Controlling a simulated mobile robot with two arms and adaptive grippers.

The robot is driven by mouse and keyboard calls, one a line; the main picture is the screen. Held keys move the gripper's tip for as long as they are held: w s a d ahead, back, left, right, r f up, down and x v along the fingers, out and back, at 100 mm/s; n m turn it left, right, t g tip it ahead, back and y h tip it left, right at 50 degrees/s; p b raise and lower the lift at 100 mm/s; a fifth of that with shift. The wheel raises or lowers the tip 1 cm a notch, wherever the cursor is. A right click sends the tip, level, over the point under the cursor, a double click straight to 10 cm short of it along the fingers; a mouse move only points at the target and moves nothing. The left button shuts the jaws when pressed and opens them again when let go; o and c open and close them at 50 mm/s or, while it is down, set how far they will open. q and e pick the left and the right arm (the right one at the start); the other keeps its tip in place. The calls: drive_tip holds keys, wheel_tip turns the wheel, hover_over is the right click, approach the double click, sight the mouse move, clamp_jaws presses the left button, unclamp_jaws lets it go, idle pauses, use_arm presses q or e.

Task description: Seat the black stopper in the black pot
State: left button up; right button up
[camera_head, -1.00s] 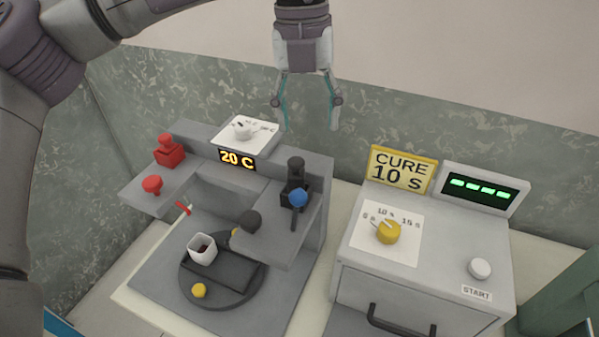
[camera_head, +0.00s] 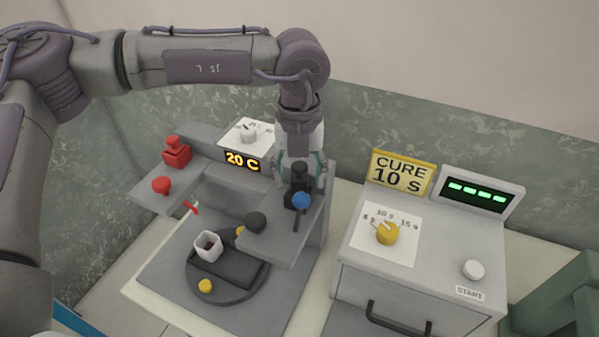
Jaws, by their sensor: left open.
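The black stopper (camera_head: 299,170) stands upright at the black pot (camera_head: 291,200) on the right-hand grey shelf of the rig. I cannot tell how deep it sits in the pot. My left gripper (camera_head: 300,178) points down over it, open, with one finger on each side of the stopper's top. I cannot tell whether the fingers touch it. My right gripper is not in view.
A red block (camera_head: 176,152) and red knob (camera_head: 161,186) stand on the left shelf. A white cup (camera_head: 208,247) sits on the dark turntable (camera_head: 222,294). A grey curing box (camera_head: 410,285) is on the right.

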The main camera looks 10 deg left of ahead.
use_arm(q)
drive_tip(key=shift+f, duration=0.65)
clamp_jaws()
drive_tip(key=shift+r, duration=0.15)
